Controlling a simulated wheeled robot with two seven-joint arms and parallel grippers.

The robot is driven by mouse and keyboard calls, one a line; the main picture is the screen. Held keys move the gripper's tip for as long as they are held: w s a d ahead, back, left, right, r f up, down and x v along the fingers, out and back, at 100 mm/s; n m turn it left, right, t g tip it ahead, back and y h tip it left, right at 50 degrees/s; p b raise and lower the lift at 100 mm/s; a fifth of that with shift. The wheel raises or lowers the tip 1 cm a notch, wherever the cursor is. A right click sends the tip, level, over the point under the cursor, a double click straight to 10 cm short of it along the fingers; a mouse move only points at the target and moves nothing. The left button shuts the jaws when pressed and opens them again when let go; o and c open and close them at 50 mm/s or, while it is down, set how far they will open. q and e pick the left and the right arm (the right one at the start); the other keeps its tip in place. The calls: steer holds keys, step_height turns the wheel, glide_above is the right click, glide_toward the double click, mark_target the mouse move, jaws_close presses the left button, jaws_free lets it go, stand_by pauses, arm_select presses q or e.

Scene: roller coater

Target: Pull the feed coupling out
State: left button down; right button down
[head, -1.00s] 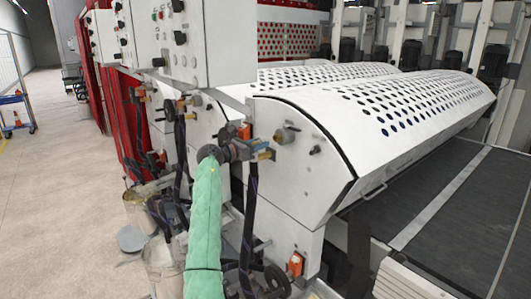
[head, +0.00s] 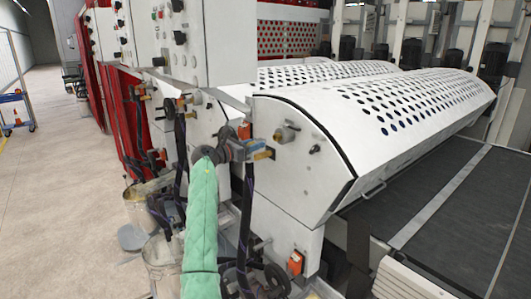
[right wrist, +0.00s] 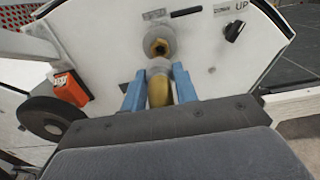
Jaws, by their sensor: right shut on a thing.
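The feed coupling (right wrist: 158,90) is a brass-coloured piece with a grey collar, held between the blue fingers of my right gripper (right wrist: 159,88). In the head view the coupling's brass end (head: 263,155) shows at the fingertips of my right gripper (head: 254,149). The fixed fitting (right wrist: 159,45), a round grey boss with a brass nut, is on the white end panel, straight ahead of the coupling. It also shows in the head view (head: 285,135). The coupling appears apart from it by a small gap. My left gripper is not in view.
An orange part (right wrist: 70,88) and a dark round disc (right wrist: 48,118) are close on the left in the wrist view. A black knob (right wrist: 234,31) is on the panel's right. Dark hoses (head: 245,220) hang below my right gripper. Buckets (head: 161,262) stand on the floor.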

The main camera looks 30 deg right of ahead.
steer(key=shift+s+a+p, duration=0.15)
steer(key=shift+a+p, duration=0.15)
steer(key=shift+a, duration=1.15)
